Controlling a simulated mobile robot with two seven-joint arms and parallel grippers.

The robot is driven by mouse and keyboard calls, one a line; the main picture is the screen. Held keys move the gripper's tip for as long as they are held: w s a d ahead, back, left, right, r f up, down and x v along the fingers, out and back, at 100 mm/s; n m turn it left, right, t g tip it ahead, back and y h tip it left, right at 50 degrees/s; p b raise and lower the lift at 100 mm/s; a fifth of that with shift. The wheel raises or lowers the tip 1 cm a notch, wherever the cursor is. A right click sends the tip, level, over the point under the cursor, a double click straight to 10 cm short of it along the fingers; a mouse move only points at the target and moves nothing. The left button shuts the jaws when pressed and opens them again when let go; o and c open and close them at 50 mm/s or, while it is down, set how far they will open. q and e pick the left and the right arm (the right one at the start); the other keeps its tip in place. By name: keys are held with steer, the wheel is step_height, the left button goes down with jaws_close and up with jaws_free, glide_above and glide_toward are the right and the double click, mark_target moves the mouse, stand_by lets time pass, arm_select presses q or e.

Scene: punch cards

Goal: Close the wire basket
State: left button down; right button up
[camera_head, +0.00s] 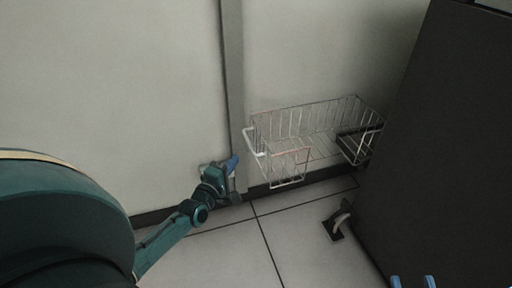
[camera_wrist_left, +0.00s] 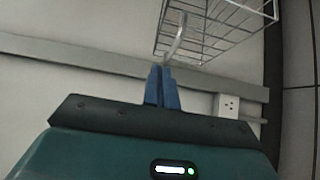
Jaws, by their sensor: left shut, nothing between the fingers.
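The wire basket (camera_head: 320,146) stands against the pale wall, right of a grey vertical post, in the head view. Its thin silver wires show at the top of the left wrist view (camera_wrist_left: 222,28). A whitish bar handle (camera_head: 249,141) is on its left end; it also shows in the left wrist view (camera_wrist_left: 177,38). My left gripper (camera_head: 235,161) is shut and empty, just left of and below the handle. In the left wrist view its blue fingertips (camera_wrist_left: 162,72) are near the handle's lower end; contact cannot be told. My right gripper (camera_head: 412,281) shows two separated blue fingertips at the bottom edge.
A large dark cabinet (camera_head: 445,130) stands close on the basket's right. A caster foot (camera_head: 338,220) sticks out at its base. The grey post (camera_head: 233,80) rises behind my left gripper. A wall socket (camera_wrist_left: 228,105) is below the basket. The tiled floor (camera_head: 290,225) in front is clear.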

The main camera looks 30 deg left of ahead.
arm_select(q)
steer(key=b, duration=0.3)
glide_toward(262, 139)
steer(key=w+a, duration=0.3)
steer(key=shift+w+d+r, duration=0.15)
steer(key=shift+w+d, duration=0.65)
steer(key=shift+d, duration=0.05)
steer(key=shift+w+d, duration=0.45)
steer(key=shift+w, duration=0.1)
arm_select(e)
steer(key=shift+a+t+y, duration=0.45)
steer(key=shift+t+y, duration=0.05)
steer(key=shift+y, duration=0.1)
arm_select(q)
steer(key=shift+r, duration=0.1)
